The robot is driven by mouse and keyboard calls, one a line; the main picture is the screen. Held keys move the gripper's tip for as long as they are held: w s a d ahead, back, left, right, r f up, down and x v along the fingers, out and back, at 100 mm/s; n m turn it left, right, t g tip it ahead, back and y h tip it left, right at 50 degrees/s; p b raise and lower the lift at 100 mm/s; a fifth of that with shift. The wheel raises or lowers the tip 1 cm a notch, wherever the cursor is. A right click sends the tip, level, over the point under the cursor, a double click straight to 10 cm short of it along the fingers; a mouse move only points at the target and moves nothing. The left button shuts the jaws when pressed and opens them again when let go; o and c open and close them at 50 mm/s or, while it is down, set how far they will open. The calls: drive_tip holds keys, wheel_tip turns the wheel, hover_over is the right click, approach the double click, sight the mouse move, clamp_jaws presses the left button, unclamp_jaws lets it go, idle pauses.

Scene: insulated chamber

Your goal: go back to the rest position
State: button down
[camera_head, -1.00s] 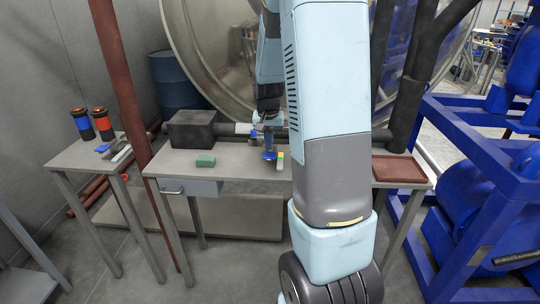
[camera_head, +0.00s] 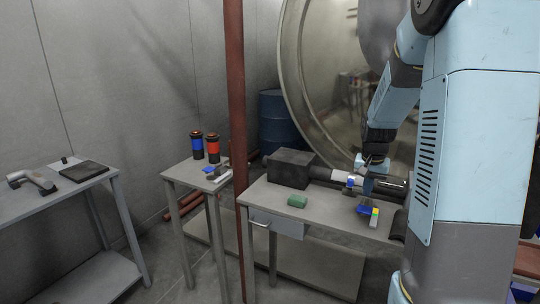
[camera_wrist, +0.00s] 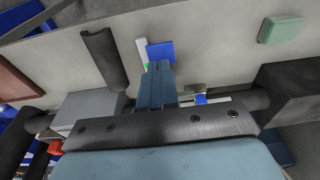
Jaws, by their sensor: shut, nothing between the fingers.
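My gripper (camera_head: 368,186) hangs over the right part of the grey table (camera_head: 325,224) in the head view, at the end of my pale blue arm. In the wrist view its fingers (camera_wrist: 157,70) are together, with nothing between them. A blue block (camera_head: 363,209) and a small multicoloured block (camera_head: 374,217) lie on the table close to the fingertips. The blue block also shows past the fingertips in the wrist view (camera_wrist: 161,50). A green block (camera_head: 297,201) lies to the left. My arm hides the right end of the table.
A dark box (camera_head: 290,168) and a dark pipe (camera_head: 325,173) lie at the table's back. A side table (camera_head: 175,173) holds two canisters, and another table (camera_head: 30,213) holds a drill-like tool (camera_head: 33,181).

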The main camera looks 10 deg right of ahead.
drive_tip(key=s+a+r+n+t, duration=0.2)
drive_tip(key=s+a+r+n, duration=0.1)
drive_tip(key=s+a+r, duration=0.8)
drive_tip(key=s+a+r+n+t, duration=0.1)
drive_tip(key=s+a+r+n, duration=0.1)
drive_tip(key=s, duration=0.5)
drive_tip(key=s+a+r+n+t+y, duration=0.1)
drive_tip(key=s+a+r, duration=0.2)
drive_tip(key=s, duration=0.4)
drive_tip(key=shift+r+n, duration=0.25)
drive_tip(key=shift+n, duration=0.15)
idle(0.4)
